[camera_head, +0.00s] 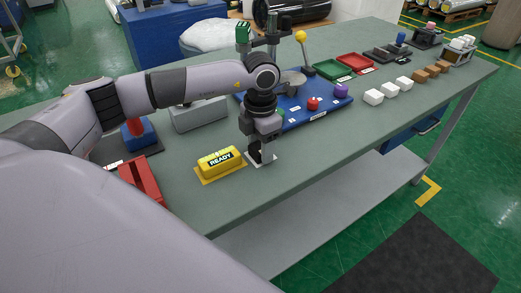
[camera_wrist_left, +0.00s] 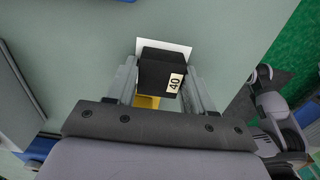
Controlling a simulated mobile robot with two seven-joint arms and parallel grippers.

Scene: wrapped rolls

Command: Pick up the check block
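The check block, taken to be the black block with a white "40" label (camera_wrist_left: 160,75), sits between the two fingers of my left gripper (camera_wrist_left: 160,88) in the left wrist view. The fingers flank its sides closely, and I cannot tell whether they press on it. In the head view my left gripper (camera_head: 262,146) points down over the table, with the dark block (camera_head: 254,153) at its fingertips. The block is over a small white square (camera_head: 266,160); contact beneath it is hidden.
A yellow "READY" block (camera_head: 220,162) lies just left of my left gripper. A blue tray (camera_head: 325,112) with red and purple pieces is behind it. White blocks (camera_head: 373,97), brown blocks (camera_head: 420,76) and a red tray (camera_head: 354,63) stand farther right. The table's front right is clear.

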